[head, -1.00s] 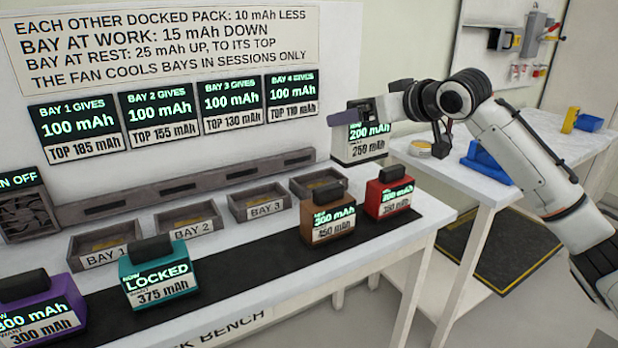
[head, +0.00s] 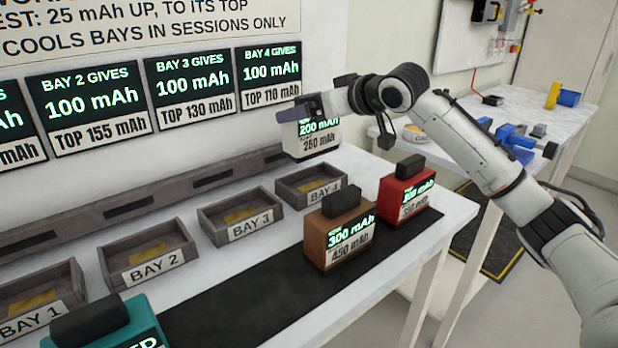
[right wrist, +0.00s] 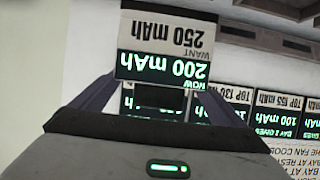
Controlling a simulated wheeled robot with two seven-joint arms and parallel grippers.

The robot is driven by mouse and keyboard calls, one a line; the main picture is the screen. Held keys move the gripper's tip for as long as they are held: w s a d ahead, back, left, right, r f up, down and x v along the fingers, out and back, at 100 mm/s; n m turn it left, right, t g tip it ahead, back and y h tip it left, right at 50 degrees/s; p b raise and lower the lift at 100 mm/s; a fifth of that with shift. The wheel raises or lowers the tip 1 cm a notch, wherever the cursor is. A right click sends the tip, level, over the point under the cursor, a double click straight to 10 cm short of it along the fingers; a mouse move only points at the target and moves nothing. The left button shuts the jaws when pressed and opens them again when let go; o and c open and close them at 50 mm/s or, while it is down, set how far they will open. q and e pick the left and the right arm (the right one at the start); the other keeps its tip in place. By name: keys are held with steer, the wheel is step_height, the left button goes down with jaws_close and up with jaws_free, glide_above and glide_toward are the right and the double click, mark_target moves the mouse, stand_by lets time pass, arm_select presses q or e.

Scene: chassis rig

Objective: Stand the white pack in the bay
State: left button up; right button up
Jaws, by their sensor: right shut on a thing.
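The white pack (head: 312,143) shows 200 mAh now and 250 mAh want. My right gripper (head: 312,108) is shut on its top and holds it upright, behind and above the bay 4 tray in the head view. The pack also fills the top of the right wrist view (right wrist: 165,45), between the two fingers. The bays are open grey trays with gold contacts: bay 1 (head: 52,318), bay 2 (head: 118,284), bay 3 (head: 212,232) and bay 4 (head: 284,196). All that I see of them is empty. My left gripper is not in view.
A brown pack (head: 312,252), a red pack (head: 388,212) and a teal pack (head: 150,338) stand on the black strip (head: 240,300) in front of the bays. Signs on the wall give 100 mAh for bays 2 to 4. A side table with blue items stands at right.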

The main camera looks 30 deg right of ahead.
mark_target(319, 146)
step_height(319, 146, down, 8)
steer(key=shift+f+b, duration=0.15)
steer(key=shift+b, duration=0.6)
steer(key=o, duration=1.2)
steer(key=shift+f, duration=0.15)
steer(key=shift+c, duration=0.2)
steer(key=shift+s, duration=0.1)
steer(key=b+v, duration=0.4)
steer(key=v, duration=0.8)
